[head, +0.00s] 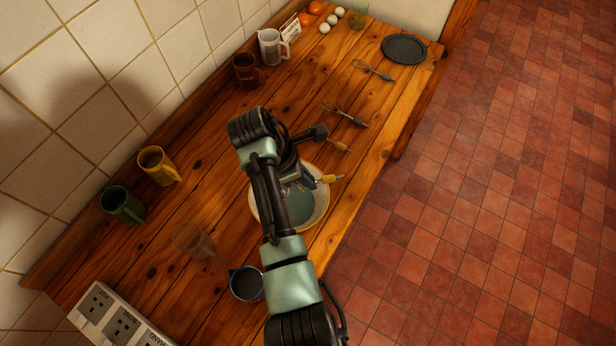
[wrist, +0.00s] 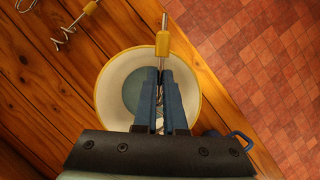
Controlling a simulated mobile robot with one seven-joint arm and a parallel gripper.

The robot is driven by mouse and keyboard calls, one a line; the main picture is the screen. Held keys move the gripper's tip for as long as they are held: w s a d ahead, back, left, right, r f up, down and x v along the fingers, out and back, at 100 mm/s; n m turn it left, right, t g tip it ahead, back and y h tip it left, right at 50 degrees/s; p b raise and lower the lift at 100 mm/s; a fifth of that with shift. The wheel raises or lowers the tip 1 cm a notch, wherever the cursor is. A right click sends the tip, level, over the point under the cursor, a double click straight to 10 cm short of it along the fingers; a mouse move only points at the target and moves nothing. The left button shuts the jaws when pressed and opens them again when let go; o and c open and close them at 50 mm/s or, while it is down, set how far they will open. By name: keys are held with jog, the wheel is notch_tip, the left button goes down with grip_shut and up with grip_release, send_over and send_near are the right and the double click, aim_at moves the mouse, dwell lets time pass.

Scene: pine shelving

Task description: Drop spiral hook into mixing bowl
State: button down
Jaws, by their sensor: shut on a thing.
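The mixing bowl (head: 321,207) is cream with a yellow rim and a grey-blue inside; it also shows in the wrist view (wrist: 110,88). My gripper (wrist: 161,74) is above the bowl, shut on a metal tool with a yellow collar (wrist: 162,43). The tool's thin shaft points toward the bowl's far rim. Its other end is mostly hidden between the fingers, with some pale metal showing, so its shape is unclear.
Two whisks (head: 345,115) and a dark plate (head: 404,50) lie further back. A blue mug (head: 247,284) and a clear glass (head: 193,241) stand near the bowl. Yellow (head: 158,167) and green mugs (head: 122,206) line the wall. The table edge is close on the bowl's right.

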jog(key=c, duration=0.9)
grip_release()
jog(key=shift+p+v, duration=1.45)
jog(key=shift+v, duration=5.05)
jog(key=shift+d, duration=0.1)
